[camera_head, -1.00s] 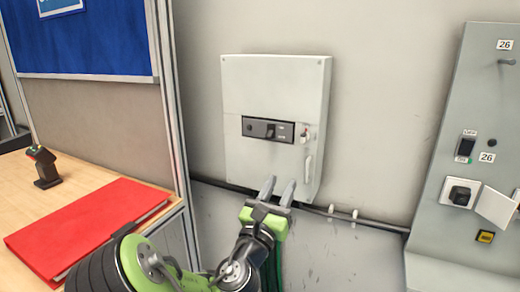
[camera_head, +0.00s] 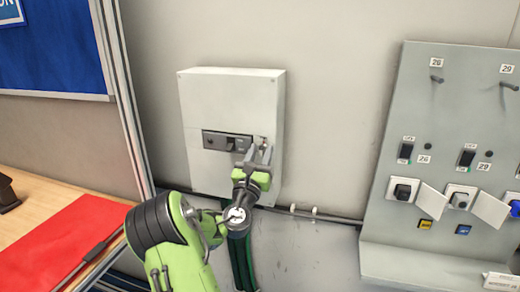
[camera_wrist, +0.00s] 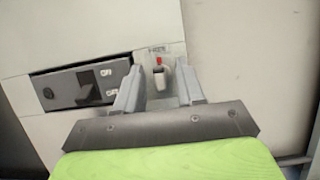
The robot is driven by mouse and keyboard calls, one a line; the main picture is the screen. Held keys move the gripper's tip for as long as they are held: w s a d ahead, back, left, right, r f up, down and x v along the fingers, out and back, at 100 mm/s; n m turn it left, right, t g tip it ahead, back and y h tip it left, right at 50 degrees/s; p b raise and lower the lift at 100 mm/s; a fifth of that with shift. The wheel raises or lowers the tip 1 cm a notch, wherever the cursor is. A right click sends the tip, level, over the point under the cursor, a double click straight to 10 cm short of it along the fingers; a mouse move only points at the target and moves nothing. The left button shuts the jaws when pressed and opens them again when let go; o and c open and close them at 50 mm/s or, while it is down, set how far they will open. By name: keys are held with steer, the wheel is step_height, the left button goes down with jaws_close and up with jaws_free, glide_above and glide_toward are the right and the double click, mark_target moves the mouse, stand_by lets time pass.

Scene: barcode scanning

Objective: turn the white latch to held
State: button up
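The white latch (camera_wrist: 161,76) is a small white piece with a red part at its top, on the front of a light grey wall box (camera_head: 205,95). In the wrist view it lies between my gripper's two fingers (camera_wrist: 158,82), below a small label (camera_wrist: 157,49) too small to read. My gripper (camera_head: 258,153) is open at the box's right side, its fingers pointing at the box front. I cannot tell whether the fingers touch the latch. In the head view the fingers hide most of the latch's surroundings.
A dark switch panel (camera_head: 215,140) with a black knob sits left of the latch, close to the left finger. A sloped grey board (camera_head: 385,235) with switches and sockets stands at the right. A desk with a red folder (camera_head: 65,235) is at the left.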

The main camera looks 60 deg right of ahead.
jaws_close()
steer(key=shift+m, duration=0.4)
steer(key=m+g, duration=0.3)
steer(key=m, duration=0.2)
steer(key=shift+w+a, duration=0.1)
steer(key=shift+w, duration=0.05)
steer(key=m+g, duration=0.1)
steer(key=m, duration=0.1)
steer(key=m+g+y+p, duration=0.1)
steer(key=m, duration=0.2)
steer(key=m+g, duration=0.1)
steer(key=m, duration=0.1)
steer(key=shift+r+g+y, duration=0.1)
steer(key=shift+g+y, duration=0.2)
steer(key=m, duration=0.2)
steer(key=m+g+y+p, duration=0.1)
steer(key=m, duration=0.2)
steer(key=shift+m+y, duration=0.3)
steer(key=shift+m+y+p, duration=0.45)
steer(key=shift+m+y, duration=0.45)
steer(key=shift+m, duration=1.1)
